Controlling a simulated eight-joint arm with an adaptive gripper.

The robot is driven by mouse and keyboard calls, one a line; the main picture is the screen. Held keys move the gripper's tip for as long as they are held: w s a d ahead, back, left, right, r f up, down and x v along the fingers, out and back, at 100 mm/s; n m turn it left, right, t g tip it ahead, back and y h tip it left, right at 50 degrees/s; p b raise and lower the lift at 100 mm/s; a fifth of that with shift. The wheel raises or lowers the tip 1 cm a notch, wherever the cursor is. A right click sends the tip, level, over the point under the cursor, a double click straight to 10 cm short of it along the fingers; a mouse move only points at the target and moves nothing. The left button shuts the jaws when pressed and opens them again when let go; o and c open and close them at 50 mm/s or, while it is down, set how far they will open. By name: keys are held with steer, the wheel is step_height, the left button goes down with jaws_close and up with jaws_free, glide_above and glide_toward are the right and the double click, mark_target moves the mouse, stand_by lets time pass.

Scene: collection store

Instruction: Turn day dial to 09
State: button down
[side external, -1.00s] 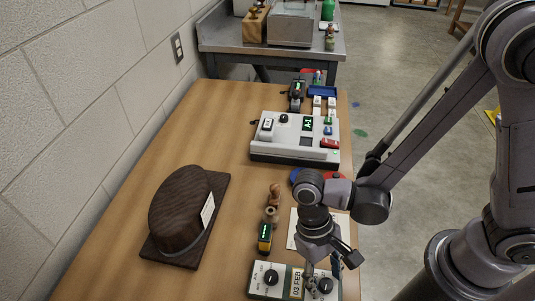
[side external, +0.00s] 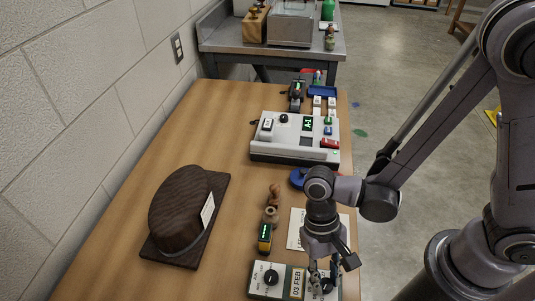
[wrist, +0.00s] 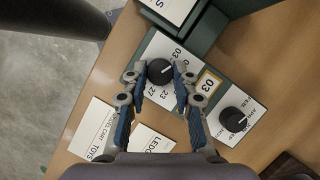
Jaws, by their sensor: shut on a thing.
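The date stamp box (side external: 284,288) lies at the near end of the table, with a window reading 03 FEB (side external: 296,284). The day dial (wrist: 158,73) is a black round knob with a white pointer line, on a white scale with numbers including 03, 23 and 27. The pointer slants to the upper right in the wrist view. My gripper (wrist: 160,80) is shut on this knob, one blue-padded finger on each side. In the side view my gripper (side external: 322,276) partly hides the knob. The month dial (wrist: 234,119) stands free at the box's other end.
Cards lie beside the box, including a LEDGER-like card (wrist: 152,142) and a TOYS card (wrist: 95,130). A dark hat-shaped block (side external: 181,215) is left; a grey console (side external: 294,140) is farther back.

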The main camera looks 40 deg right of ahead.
steer(key=shift+m, duration=0.3)
steer(key=c, duration=1.1)
jaws_free()
steer(key=shift+o, duration=0.2)
steer(key=v, duration=1.2)
steer(key=shift+w+d, duration=0.1)
steer(key=shift+d, duration=0.05)
